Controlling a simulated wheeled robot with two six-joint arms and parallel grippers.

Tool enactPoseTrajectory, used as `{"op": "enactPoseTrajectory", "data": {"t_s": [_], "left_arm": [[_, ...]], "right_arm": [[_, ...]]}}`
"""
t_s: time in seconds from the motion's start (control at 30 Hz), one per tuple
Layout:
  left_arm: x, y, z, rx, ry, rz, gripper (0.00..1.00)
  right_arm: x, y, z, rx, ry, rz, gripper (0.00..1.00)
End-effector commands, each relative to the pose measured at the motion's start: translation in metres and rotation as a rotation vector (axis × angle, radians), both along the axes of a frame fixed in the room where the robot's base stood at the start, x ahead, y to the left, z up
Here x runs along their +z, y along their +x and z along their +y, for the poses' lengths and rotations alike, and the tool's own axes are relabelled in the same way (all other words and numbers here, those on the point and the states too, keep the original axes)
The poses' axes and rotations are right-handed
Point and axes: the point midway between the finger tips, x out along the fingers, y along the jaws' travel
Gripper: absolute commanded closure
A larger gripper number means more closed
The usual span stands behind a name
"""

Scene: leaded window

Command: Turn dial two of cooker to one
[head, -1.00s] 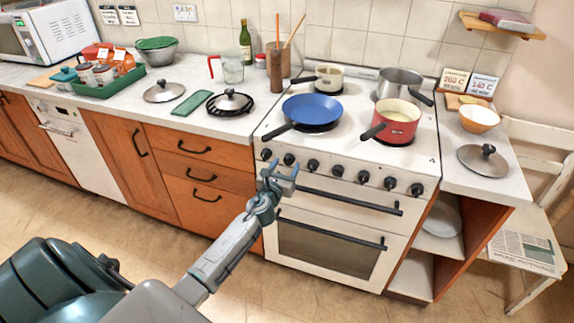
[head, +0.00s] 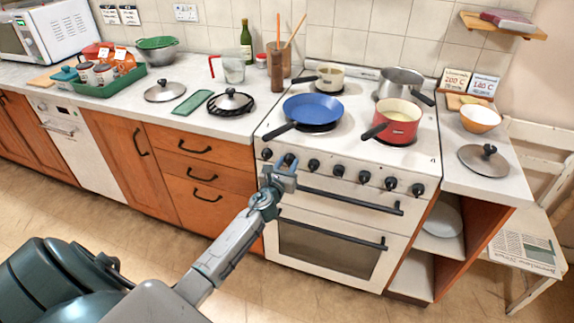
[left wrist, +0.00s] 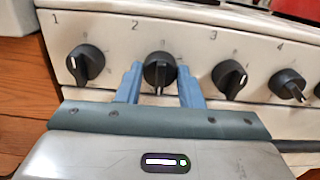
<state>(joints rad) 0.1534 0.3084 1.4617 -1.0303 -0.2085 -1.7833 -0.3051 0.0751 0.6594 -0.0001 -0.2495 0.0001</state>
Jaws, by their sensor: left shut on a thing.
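The white cooker (head: 350,217) has a row of black dials along its front panel. Dial two (left wrist: 159,70) sits under the number 2 in the left wrist view, with its white pointer line towards the bottom. My left gripper (left wrist: 160,78) is shut on dial two, one blue-grey finger on each side of it. In the head view my left gripper (head: 282,166) is at the panel and partly covers the dial. Small marks around the dial are too blurred to read. My right gripper is not in view.
Dial one (left wrist: 86,64) and dial three (left wrist: 230,78) stand close on either side. The oven handle (head: 352,201) runs just below. A blue pan (head: 312,110) and a red pot (head: 396,120) stand on the hob, their handles towards the front.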

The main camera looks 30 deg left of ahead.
Motion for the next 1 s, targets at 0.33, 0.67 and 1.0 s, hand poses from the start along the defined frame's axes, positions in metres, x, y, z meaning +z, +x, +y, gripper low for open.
{"op": "enactPoseTrajectory", "data": {"t_s": [0.33,0.67,1.0], "left_arm": [[-0.001,0.0,0.0,0.0,-0.2,-0.048,0.89],[-0.002,0.0,0.0,0.0,-0.505,-0.121,0.89],[-0.002,0.0,0.0,0.0,-0.82,-0.197,0.89]], "right_arm": [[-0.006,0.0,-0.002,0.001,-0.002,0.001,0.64],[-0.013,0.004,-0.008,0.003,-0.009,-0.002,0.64],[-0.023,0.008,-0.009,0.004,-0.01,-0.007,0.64]]}}
